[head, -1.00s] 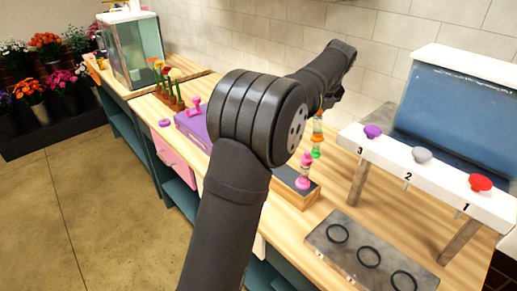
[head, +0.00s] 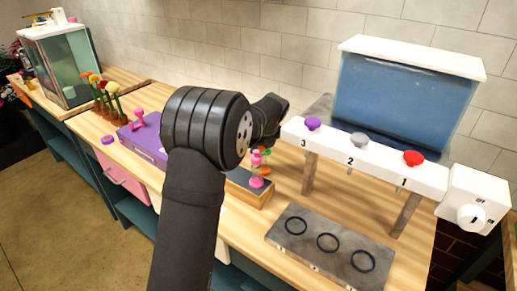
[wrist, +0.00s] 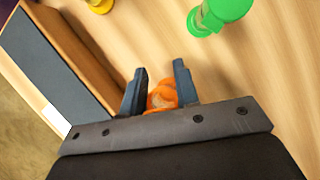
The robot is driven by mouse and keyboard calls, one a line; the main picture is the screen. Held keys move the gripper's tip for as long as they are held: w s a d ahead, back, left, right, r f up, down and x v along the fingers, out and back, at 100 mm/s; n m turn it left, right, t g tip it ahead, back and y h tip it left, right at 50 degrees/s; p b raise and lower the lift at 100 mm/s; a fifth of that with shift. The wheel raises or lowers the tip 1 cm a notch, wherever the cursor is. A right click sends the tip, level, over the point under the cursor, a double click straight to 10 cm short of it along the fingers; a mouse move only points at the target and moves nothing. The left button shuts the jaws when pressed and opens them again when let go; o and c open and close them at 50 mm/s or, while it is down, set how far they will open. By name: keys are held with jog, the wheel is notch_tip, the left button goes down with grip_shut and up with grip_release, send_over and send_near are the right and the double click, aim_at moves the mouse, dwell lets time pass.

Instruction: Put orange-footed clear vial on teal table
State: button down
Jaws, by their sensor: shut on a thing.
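My gripper (wrist: 158,80) is shut on the orange-footed vial (wrist: 160,97) in the wrist view. Its orange part shows between the two fingers; the rest of the vial is hidden. The gripper is low over the wooden counter, beside a dark-topped wooden block. In the head view my own arm hides most of the gripper, and a bit of orange (head: 266,152) shows just below it. I cannot pick out a separate teal table; teal cabinet panels (head: 122,208) show under the counter.
A green vial (wrist: 215,12) stands close ahead, with a yellow-footed one (wrist: 100,5) at the upper left. A pink vial (head: 257,182) is at the wooden block (head: 243,195). A dispenser stand (head: 370,160) and a grey ring plate (head: 325,245) are to the right.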

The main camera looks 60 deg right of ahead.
jog(key=c, duration=1.1)
grip_release()
jog(key=shift+f, duration=0.25)
jog(key=shift+r, duration=0.1)
jog(key=v, duration=1.2)
send_over(266, 168)
jog(key=w+d, duration=0.2)
jog(key=w, duration=0.2)
notch_tip(266, 168, down, 11)
jog(key=shift+w+a+f, duration=0.1)
jog(key=shift+a+f, duration=0.05)
notch_tip(266, 168, up, 8)
jog(key=shift+f, duration=0.25)
